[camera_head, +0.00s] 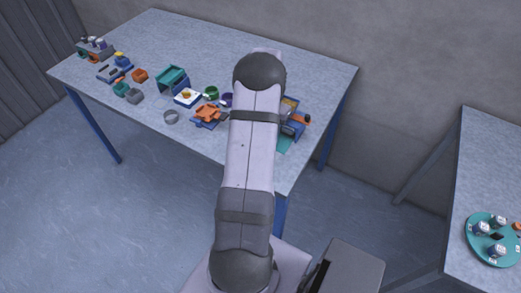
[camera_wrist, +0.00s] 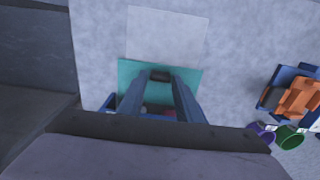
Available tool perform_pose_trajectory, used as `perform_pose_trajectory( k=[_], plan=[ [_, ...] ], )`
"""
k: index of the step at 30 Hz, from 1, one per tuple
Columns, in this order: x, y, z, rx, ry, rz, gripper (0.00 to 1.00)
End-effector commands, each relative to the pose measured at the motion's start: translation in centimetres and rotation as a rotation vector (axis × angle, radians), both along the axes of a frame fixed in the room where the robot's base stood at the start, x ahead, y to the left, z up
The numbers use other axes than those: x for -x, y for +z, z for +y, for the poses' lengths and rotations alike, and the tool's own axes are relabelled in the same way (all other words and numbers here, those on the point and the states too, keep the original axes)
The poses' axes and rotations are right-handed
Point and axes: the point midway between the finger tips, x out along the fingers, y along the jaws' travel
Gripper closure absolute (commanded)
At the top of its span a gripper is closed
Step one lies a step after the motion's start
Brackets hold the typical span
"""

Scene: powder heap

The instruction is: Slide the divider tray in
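No part can be clearly made out as the divider tray. In the wrist view, my gripper (camera_wrist: 160,76) reaches over a teal mat (camera_wrist: 190,76). Two long blue-grey fingers converge on a small dark patch; I cannot tell whether this is their tips or a held piece. A blue object (camera_wrist: 110,102) with some red beside it sits under the fingers, mostly hidden. In the head view, a blue box-like object (camera_head: 297,130) shows just right of my arm, beside the teal mat (camera_head: 284,144). My arm hides the gripper there.
An orange piece on a blue base (camera_wrist: 298,98) lies to the right, with a green cup (camera_wrist: 288,138) and a purple cup (camera_wrist: 262,132). Several more parts, including a teal and blue holder (camera_head: 173,78), crowd the table's left. A side table carries a teal plate (camera_head: 476,221).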

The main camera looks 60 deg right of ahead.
Motion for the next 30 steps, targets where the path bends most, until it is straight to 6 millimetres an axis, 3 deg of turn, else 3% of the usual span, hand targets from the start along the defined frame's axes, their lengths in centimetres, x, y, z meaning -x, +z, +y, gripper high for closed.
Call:
perform_pose_trajectory(
  k=[21,30],
  plan=[
    [0.0,6.5,0.0,-0.001,0.0,0.0,0.69],
    [0.0,7.0,0.1,-0.002,0.0,0.0,0.69]
  ],
)
